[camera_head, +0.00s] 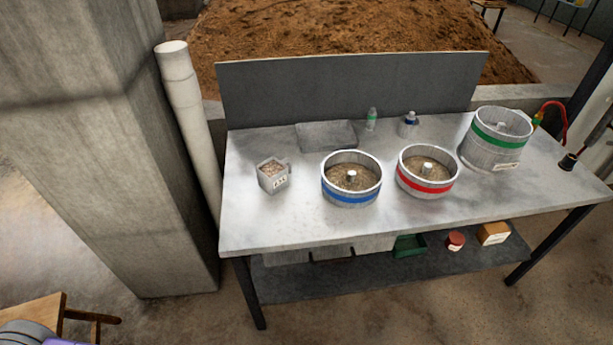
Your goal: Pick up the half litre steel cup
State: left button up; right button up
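A small square grey metal container (273,177) with a white label and brownish grain in it stands at the left of the steel table. The label is too small to read, so I cannot tell whether this is the half litre steel cup. A small metal piece stands up in the middle of the blue-banded round pot (350,195), and a similar one in the red-banded pot (425,189). Both pots hold brown grain. Neither of my grippers is in view.
A green-banded steel drum (495,150) stands at the right of the table (300,222). A flat grey tray (327,135), a green-labelled bottle (371,120) and a small blue-and-white item (409,124) are at the back. The front left is clear. A concrete pillar (140,140) rises at left.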

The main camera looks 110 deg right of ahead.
aim_at(273, 174)
jog(key=z, duration=2.15)
